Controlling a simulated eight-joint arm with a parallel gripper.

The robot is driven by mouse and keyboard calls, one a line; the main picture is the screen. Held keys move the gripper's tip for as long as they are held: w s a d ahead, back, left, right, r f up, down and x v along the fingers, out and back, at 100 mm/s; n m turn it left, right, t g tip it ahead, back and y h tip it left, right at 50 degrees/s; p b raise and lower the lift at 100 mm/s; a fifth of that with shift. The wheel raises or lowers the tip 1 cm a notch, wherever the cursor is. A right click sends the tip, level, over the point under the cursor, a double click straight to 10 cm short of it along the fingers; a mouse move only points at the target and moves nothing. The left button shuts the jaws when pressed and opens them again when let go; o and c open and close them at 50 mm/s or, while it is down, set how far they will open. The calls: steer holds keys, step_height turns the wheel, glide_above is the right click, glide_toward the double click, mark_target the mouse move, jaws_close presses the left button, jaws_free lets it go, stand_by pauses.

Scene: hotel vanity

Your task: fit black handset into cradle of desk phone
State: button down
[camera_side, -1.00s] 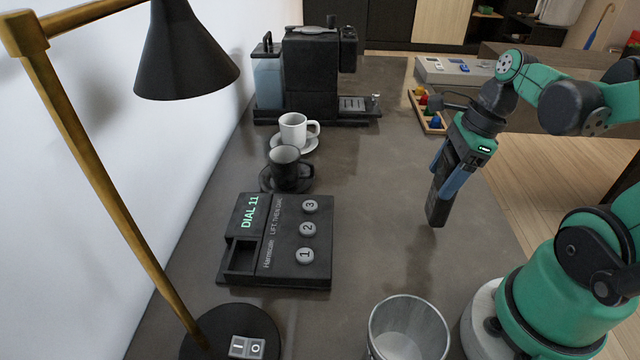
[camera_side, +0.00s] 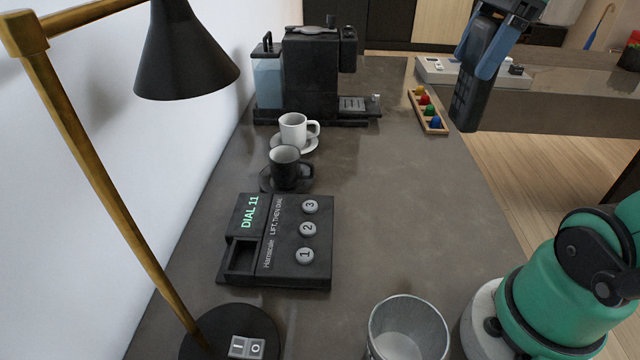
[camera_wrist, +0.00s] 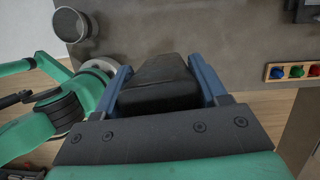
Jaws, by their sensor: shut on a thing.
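The black desk phone (camera_side: 277,241) lies on the counter, with three round buttons and a green display reading DIAL 11. Its empty cradle (camera_side: 240,258) is a recess along the left side of the phone. My gripper (camera_side: 484,62) is at the upper right of the side view, high up and far from the phone. Its blue fingers are shut on the black handset (camera_side: 470,98), which hangs down, slightly tilted. In the wrist view the handset (camera_wrist: 158,82) sits between both fingers. The phone is not in the wrist view.
A brass lamp (camera_side: 95,170) with a black shade stands at left. Black and white cups (camera_side: 293,128) on saucers and a coffee machine (camera_side: 312,75) stand behind the phone. A metal bin (camera_side: 408,330) is in front. A tray of coloured knobs (camera_side: 428,110) is near the handset. The counter's middle is clear.

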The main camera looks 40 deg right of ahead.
steer(key=w+a+f+n+g+h, duration=0.1)
steer(key=w+a+f+n+g, duration=0.45)
steer(key=n, duration=0.75)
steer(key=w+a+f+n+h, duration=0.1)
steer(key=w+a+f+n, duration=0.25)
steer(key=w+n, duration=0.7)
steer(key=s+d+r+n+h, duration=0.2)
steer(key=s+d+r+n, duration=0.35)
steer(key=s, duration=0.35)
steer(key=s+d+r+n+h, duration=0.1)
steer(key=s+d+r+n, duration=0.3)
steer(key=s+n, duration=0.3)
step_height(320, 180, down, 20)
steer(key=s+m, duration=0.1)
steer(key=shift+s+d+t, duration=0.15)
steer(key=shift+t, duration=0.3)
steer(key=shift+f, duration=0.15)
steer(key=shift+c, duration=0.2)
jaws_free()
